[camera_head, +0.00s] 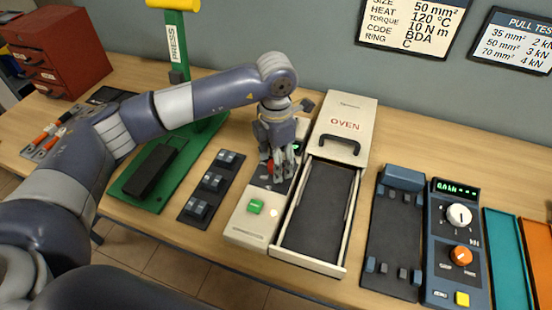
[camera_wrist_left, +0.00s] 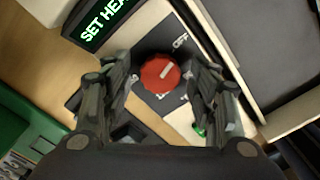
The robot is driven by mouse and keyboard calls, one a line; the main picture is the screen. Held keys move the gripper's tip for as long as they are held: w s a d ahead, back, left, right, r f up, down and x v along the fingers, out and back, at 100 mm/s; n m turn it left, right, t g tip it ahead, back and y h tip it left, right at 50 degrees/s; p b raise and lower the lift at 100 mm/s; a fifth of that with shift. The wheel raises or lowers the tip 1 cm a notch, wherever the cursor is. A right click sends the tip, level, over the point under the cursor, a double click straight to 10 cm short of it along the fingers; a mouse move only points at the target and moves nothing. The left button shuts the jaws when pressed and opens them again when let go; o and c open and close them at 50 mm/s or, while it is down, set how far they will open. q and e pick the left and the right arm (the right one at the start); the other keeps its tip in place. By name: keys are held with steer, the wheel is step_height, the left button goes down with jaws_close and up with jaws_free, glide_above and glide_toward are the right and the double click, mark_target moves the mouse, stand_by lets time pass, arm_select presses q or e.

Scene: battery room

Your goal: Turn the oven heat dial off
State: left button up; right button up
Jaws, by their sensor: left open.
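The red oven heat dial (camera_wrist_left: 160,74) sits on a dark plate of the oven's control panel in the left wrist view. A pale mark on its face slants up and to the right, and an OFF label (camera_wrist_left: 180,42) is printed above and right of it. My left gripper (camera_wrist_left: 164,96) is open, with one finger on each side of the dial; I cannot tell whether they touch it. In the head view the left gripper (camera_head: 277,174) points down at the panel (camera_head: 243,222) and partly hides the dial. My right gripper is not in view.
The oven (camera_head: 345,112) has its drawer (camera_head: 280,243) pulled out, right of the panel. A green button (camera_head: 256,206) is near the panel's front. A lit display (camera_wrist_left: 105,22) reads "SET HEA", partly cut off. A green press (camera_head: 120,188) and black switches (camera_head: 213,181) stand left.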

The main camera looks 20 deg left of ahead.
arm_select(q)
step_height(320, 180, up, 12)
stand_by(0.4)
stand_by(0.3)
